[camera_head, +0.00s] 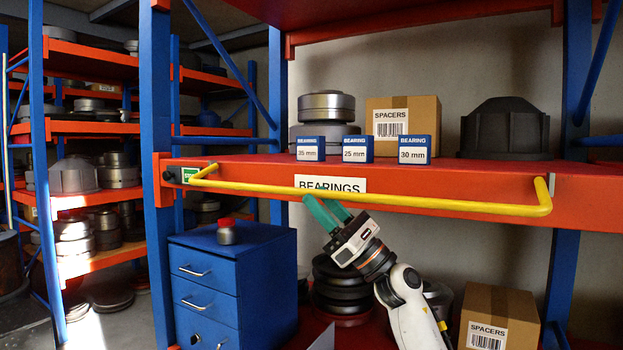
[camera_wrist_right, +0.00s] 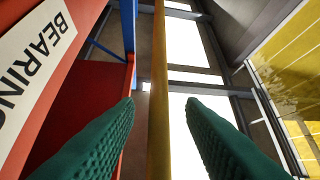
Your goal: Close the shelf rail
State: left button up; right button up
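The yellow shelf rail (camera_head: 430,204) runs along the front of the red shelf beam (camera_head: 455,176), below the shelf top, with a bent end at each side. It partly crosses the BEARINGS label (camera_head: 330,184). My right gripper (camera_head: 316,197) reaches up from below, its green fingertips at the rail just under that label. In the right wrist view, the rail (camera_wrist_right: 159,90) runs lengthwise between the two spread fingers (camera_wrist_right: 160,108), with a gap on either side. I cannot tell how deep it sits between them. My left gripper is not in view.
Blue bearing boxes (camera_head: 357,149), a spacers carton (camera_head: 425,115), metal discs (camera_head: 326,107) and a dark housing (camera_head: 505,128) stand on the shelf. A blue drawer cabinet (camera_head: 262,270) is below left. Black discs (camera_head: 335,290) and another carton (camera_head: 490,310) are below.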

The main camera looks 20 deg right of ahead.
jog(key=shift+p+x, duration=0.45)
jog(key=shift+x, duration=1.05)
jog(key=shift+c, duration=0.3)
grip_shut()
